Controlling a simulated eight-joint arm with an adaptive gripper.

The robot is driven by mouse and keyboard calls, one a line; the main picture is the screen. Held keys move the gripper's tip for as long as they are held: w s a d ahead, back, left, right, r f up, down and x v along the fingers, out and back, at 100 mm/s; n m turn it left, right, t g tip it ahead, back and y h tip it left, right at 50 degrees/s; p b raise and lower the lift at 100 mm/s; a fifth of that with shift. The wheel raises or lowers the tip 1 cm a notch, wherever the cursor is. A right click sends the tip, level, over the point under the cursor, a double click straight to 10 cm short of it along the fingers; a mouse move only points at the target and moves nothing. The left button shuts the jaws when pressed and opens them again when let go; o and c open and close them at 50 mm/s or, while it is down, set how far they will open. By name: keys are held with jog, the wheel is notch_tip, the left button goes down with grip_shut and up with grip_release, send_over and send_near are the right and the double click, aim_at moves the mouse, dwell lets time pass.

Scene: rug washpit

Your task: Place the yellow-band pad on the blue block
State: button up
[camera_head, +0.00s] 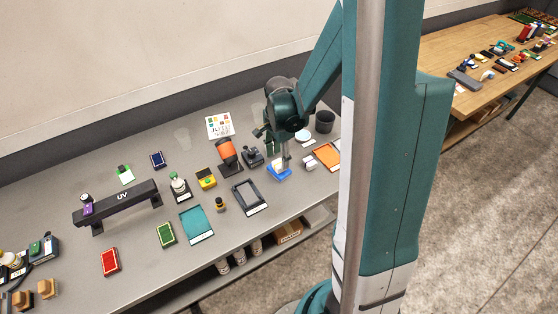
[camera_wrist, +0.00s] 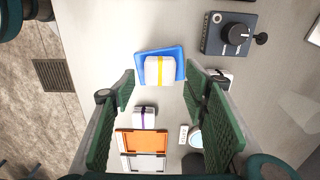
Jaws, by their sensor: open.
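The blue block (camera_wrist: 178,53) lies flat on the grey bench in the wrist view, slightly turned. The white pad with a yellow band (camera_wrist: 160,70) lies over the block's middle and near edge; from above I cannot tell how fully it rests on it. My gripper (camera_wrist: 162,76) is open, with one green finger on each side of the pad and visible gaps between. In the head view my gripper (camera_head: 283,160) points down at the blue block (camera_head: 279,173), and the pad is hard to make out there.
A white pad with a purple band (camera_wrist: 144,117) and an orange-and-white card (camera_wrist: 142,142) lie nearby. A dark device with a knob (camera_wrist: 228,35) stands to the right in the wrist view. A black frame (camera_head: 249,197) and a dark cup (camera_head: 324,122) are on the bench.

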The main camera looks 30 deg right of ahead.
aim_at(279, 163)
notch_tip(279, 163, up, 8)
jog(key=shift+p, duration=0.3)
dwell(0.4)
jog(key=shift+r, duration=0.1)
dwell(0.4)
jog(key=s+a+r+n+t, duration=0.7)
jog(key=s+a+r+n, duration=0.8)
jog(key=r+n, duration=0.3)
jog(key=shift+s+a, duration=0.35)
jog(key=shift+a, duration=0.1)
dwell(0.6)
